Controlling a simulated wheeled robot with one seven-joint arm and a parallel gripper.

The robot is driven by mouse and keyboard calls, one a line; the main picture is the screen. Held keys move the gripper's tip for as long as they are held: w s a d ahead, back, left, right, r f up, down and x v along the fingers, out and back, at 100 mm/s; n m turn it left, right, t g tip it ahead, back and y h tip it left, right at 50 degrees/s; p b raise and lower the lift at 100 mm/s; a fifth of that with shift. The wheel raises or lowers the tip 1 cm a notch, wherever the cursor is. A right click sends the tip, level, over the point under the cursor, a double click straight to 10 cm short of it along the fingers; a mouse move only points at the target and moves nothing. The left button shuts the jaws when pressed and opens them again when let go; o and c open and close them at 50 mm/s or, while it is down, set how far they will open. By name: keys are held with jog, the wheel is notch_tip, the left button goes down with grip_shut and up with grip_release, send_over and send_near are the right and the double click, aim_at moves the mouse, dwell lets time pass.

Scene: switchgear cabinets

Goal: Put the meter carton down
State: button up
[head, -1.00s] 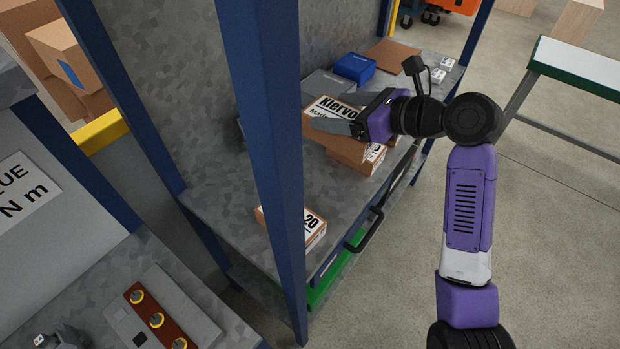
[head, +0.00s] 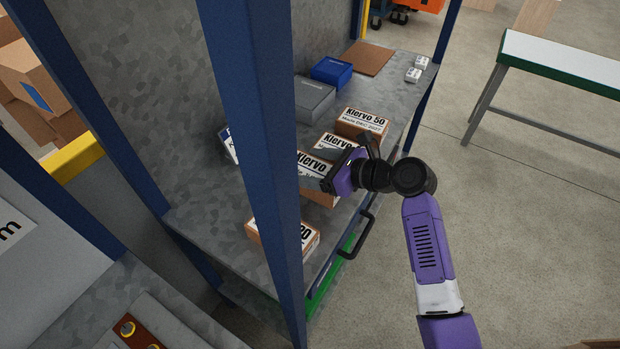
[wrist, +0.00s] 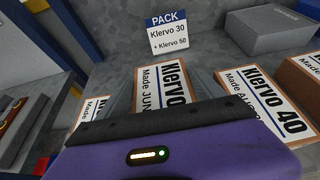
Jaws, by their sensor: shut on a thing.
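My gripper (head: 322,172) is over the shelf in the head view, shut on a brown meter carton (head: 318,194) with a white "Klervo" label. The wrist view shows this carton (wrist: 164,88) ahead of my purple gripper body, its label reading "Made JUN"; its number is hidden. I cannot tell whether its underside touches the shelf. A similar carton (head: 334,146) is just behind it and reads "Klervo 40" in the wrist view (wrist: 262,98). A "Klervo 50" carton (head: 362,123) lies farther back. A carton ending in "20" (head: 283,238) lies nearer, partly behind the blue post.
The metal shelf (head: 395,92) also holds a grey box (head: 315,100), a blue box (head: 332,72) and small white boxes (head: 414,75). A card reading "PACK Klervo 30 + Klervo 50" (wrist: 168,32) stands at the back. The blue post (head: 262,150) blocks part of the view.

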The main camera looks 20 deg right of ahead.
jog(key=shift+f, duration=2.3)
jog(key=shift+f, duration=0.1)
jog(key=o, duration=1.9)
jog(key=shift+o, duration=0.2)
jog(key=v, duration=1.2)
